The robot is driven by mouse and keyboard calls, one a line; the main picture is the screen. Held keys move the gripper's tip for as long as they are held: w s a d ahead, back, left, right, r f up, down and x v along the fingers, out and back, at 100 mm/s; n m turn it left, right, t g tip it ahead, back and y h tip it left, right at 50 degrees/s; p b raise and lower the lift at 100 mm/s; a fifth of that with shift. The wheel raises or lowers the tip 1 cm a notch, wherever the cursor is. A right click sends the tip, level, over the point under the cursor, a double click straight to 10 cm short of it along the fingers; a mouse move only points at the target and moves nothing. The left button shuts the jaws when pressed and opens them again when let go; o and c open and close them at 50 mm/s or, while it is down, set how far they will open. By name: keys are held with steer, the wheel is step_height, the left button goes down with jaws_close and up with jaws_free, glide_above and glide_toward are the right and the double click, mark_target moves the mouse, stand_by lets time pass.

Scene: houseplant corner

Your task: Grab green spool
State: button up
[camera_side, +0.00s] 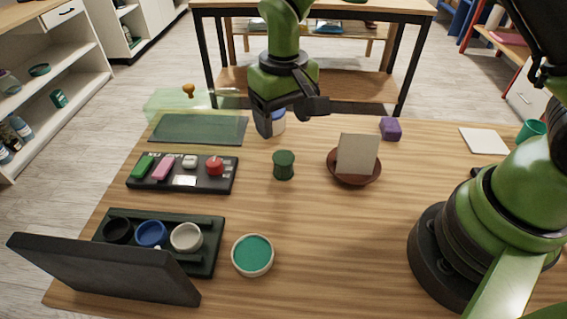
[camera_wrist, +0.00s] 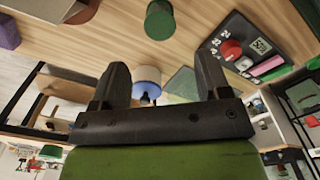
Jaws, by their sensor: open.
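The green spool (camera_side: 284,165) stands upright on the wooden table, near its middle. It also shows at the top of the wrist view (camera_wrist: 159,20), beyond my fingertips. My gripper (camera_side: 290,117) is at the back of the table, behind the spool and apart from it. Its jaws are open with nothing held; both fingers show in the wrist view (camera_wrist: 159,72). A white and blue container (camera_side: 278,124) stands by my gripper, partly hidden by a finger.
A brown dish (camera_side: 355,178) with a beige block is right of the spool. A black tray (camera_side: 232,180) with coloured items is left. A teal-topped round dish (camera_side: 253,255) is in front. A purple block (camera_side: 390,128) lies back right. Bare table surrounds the spool.

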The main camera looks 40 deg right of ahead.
mark_target(283, 157)
step_height(283, 157, down, 10)
steer(key=shift+r, duration=0.15)
stand_by(0.3)
steer(key=c, duration=0.9)
